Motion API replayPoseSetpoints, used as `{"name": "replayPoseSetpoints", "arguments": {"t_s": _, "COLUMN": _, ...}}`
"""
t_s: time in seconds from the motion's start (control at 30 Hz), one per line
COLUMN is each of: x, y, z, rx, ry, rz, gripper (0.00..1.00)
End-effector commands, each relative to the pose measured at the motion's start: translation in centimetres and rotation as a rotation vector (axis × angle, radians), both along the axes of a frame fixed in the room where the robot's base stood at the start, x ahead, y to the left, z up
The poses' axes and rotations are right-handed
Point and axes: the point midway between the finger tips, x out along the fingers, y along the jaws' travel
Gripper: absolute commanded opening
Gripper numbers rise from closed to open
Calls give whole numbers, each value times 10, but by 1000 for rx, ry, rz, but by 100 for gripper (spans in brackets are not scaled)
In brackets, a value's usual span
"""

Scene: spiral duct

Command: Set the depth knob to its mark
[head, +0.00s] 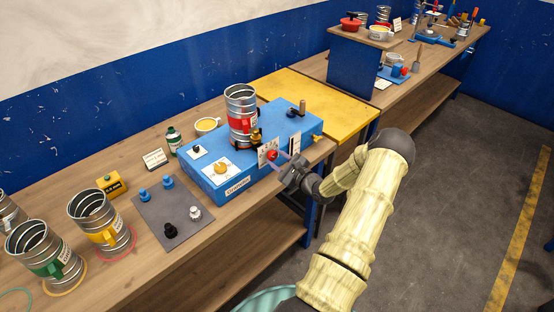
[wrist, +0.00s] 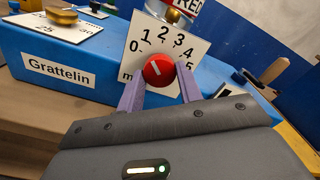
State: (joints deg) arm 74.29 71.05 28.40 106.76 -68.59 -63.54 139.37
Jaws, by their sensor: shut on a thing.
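The depth knob is a red round knob (wrist: 159,70) on a white dial plate (wrist: 138,40) numbered 0 to 5 in an arc. A short pale line shows on the knob's face, tilted toward the upper left; a separate target mark cannot be made out. In the head view the knob (head: 272,155) is on the front of the blue machine (head: 222,182). My gripper (wrist: 161,86) has its purple fingers on either side of the knob, shut on it. The lower part of the dial is hidden by my gripper.
A metal duct cylinder with a red label (head: 241,112) stands on the machine. A yellow knob (head: 221,168) sits on its top, left of the dial. A grey mat (head: 180,225) with small knobs lies left of the machine. The floor at right (head: 440,200) is clear.

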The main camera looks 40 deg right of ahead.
Motion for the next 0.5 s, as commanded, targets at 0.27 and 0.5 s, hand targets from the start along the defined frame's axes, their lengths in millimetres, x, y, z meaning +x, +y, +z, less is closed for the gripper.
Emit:
{"name": "replayPoseSetpoints", "arguments": {"t_s": 0.27, "x": -2, "y": 0, "z": -5, "rx": 26, "ry": 12, "rz": -2, "gripper": 13}}
{"name": "replayPoseSetpoints", "arguments": {"t_s": 0.5, "x": -2, "y": 0, "z": -5, "rx": 25, "ry": 12, "rz": -1, "gripper": 40}}
